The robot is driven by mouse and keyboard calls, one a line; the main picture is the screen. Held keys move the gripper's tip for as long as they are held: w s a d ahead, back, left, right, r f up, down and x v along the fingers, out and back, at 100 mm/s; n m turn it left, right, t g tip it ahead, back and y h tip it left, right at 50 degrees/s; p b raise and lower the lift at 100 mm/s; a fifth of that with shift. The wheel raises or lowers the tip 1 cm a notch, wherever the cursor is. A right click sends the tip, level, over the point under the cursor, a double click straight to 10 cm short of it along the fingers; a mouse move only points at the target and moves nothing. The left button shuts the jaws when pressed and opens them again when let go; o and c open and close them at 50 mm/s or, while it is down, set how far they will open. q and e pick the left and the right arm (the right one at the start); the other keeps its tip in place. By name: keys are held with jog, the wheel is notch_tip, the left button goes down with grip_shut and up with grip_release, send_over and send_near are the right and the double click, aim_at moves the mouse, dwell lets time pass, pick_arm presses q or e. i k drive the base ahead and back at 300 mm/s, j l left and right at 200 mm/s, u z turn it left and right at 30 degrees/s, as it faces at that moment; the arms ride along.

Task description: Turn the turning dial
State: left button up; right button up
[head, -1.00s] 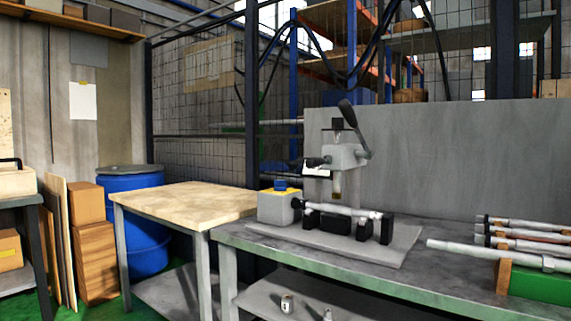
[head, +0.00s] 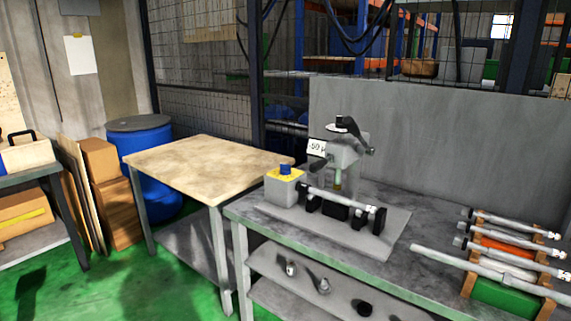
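A grey fixture (head: 345,165) with a black lever (head: 352,130) stands on a flat grey plate (head: 385,242) on the metal workbench. A metal shaft (head: 340,198) lies across black supports in front of it. At its left end is a grey box (head: 282,191) with a yellow top and a blue knob (head: 285,169), which looks like the turning dial. Nothing touches the knob. Neither of my grippers is in view.
A wooden-topped table (head: 205,165) stands left of the workbench (head: 300,258). A rack (head: 500,292) with several metal shafts is at the right. A blue barrel (head: 150,145) stands behind the table. Green floor (head: 110,285) is open at the front left.

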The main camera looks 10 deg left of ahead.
aim_at(284, 169)
jog(key=i+j+z, duration=0.15)
jog(key=z, duration=0.8)
jog(key=i+j+z, duration=0.1)
jog(key=j+z, duration=0.65)
jog(key=j, duration=0.2)
jog(key=j+z, duration=0.15)
jog(key=j, duration=0.4)
jog(key=j+z, duration=0.15)
jog(key=j, duration=0.35)
jog(key=k, duration=0.05)
